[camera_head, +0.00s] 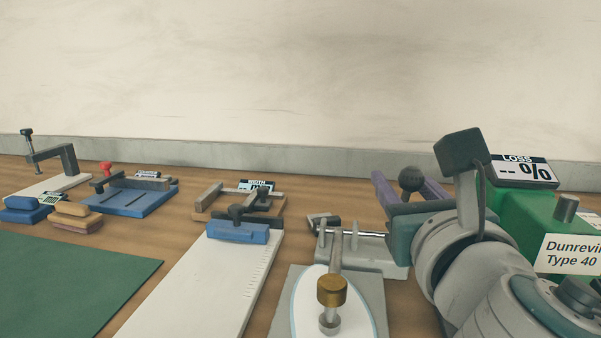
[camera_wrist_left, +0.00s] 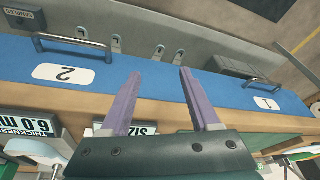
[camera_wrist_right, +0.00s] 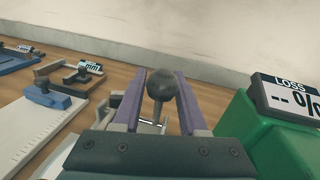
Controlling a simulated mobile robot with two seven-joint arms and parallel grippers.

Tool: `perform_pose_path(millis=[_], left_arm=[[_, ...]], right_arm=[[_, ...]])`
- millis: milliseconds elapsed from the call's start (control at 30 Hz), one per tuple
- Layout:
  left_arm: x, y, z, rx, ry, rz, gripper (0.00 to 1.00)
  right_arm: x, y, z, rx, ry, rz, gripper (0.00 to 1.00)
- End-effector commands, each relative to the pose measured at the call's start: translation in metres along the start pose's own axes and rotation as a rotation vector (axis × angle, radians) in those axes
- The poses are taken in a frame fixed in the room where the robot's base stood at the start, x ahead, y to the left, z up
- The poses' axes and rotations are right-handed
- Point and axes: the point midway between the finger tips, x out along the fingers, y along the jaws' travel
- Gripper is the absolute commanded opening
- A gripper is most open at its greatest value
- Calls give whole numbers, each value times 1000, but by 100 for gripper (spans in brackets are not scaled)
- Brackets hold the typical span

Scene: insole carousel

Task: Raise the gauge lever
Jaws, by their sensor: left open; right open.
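A lever with a dark ball knob (camera_head: 411,178) stands beside the green machine, probably the gauge lever. In the right wrist view the knob (camera_wrist_right: 160,84) shows between the purple fingers, with part of its stem below. My right gripper (camera_head: 406,184) is open around or just short of the knob; I cannot tell whether it touches. The lever's base is mostly hidden by my gripper. My left gripper (camera_wrist_left: 159,72) is open and empty, in front of a blue surface with handles, and shows only in the left wrist view.
The green machine (camera_head: 522,212) with a LOSS display (camera_head: 523,171) stands close right of my right gripper. A grey fixture with a brass knob (camera_head: 331,291) is to the left, then a white board (camera_head: 190,290) and a green mat (camera_head: 70,280).

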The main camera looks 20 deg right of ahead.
Motion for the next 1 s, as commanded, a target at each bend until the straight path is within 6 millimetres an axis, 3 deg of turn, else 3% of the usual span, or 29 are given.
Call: perform_pose_path(millis=[367,733,1000], left_arm=[[0,2,-1,-9,2,7,62],[0,2,-1,-9,2,7,62],[0,1,0,-4,1,3,62]], right_arm=[[9,0,0,1,1,0,42],[8,0,0,1,0,0,1],[8,0,1,2,-2,0,0]])
